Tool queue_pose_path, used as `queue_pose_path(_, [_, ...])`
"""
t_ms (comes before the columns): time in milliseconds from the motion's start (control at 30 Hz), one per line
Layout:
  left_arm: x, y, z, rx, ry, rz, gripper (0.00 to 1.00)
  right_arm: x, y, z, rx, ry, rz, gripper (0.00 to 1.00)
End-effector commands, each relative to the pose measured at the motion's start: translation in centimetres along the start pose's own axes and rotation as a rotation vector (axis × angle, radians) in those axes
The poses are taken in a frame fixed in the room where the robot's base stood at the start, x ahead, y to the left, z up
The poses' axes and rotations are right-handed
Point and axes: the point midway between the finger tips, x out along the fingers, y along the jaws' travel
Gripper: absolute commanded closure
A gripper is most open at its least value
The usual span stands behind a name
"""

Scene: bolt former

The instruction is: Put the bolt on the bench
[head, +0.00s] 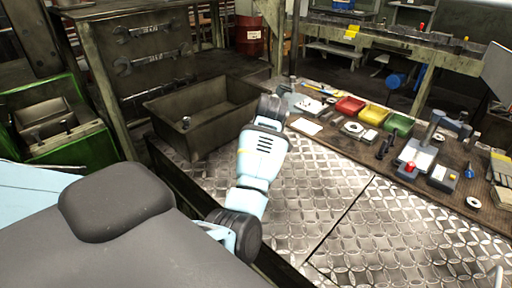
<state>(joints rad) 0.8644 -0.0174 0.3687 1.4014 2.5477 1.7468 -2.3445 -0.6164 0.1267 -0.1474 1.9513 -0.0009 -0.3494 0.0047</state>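A bolt (186,122) stands in the brown metal bin (160,134), its head up. Another bolt-like piece (68,125) sits on the green machine (94,150) at the left. The bench (340,190) has a diamond-plate top and a brown mat along its far right side. An arm of mine reaches in from the lower left and over the bench, beside the bin's right end. I cannot make out its gripper fingers or anything held, as the far end is hidden behind the wrist. My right gripper is not in the picture.
Red (350,106), yellow (374,114) and green (398,125) small trays, dark tools (385,146) and a blue-grey press (420,150) stand on the mat. The plate area at the front right is clear. A tool board (150,50) stands behind the bin.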

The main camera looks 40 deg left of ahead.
Motion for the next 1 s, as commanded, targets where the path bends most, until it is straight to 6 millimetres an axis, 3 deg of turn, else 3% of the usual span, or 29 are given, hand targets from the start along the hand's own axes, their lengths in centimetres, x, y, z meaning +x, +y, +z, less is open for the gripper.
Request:
queue_pose_path(367, [0.3,0.0,0.1,-0.001,0.001,0.003,0.70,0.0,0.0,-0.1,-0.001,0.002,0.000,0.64])
queue_pose_path(400, [0.3,0.0,0.1,-0.001,0.001,0.003,0.44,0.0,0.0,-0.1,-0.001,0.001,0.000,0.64])
queue_pose_path(567, [0.3,0.0,0.1,-0.001,0.001,0.003,0.25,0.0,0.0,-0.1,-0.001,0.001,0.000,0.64])
queue_pose_path(867, [0.1,0.0,0.0,-0.001,0.002,0.003,0.25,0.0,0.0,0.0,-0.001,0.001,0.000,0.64])
queue_pose_path(1000, [-1.0,0.1,0.0,-0.001,0.002,0.005,0.25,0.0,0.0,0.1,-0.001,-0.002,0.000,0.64])
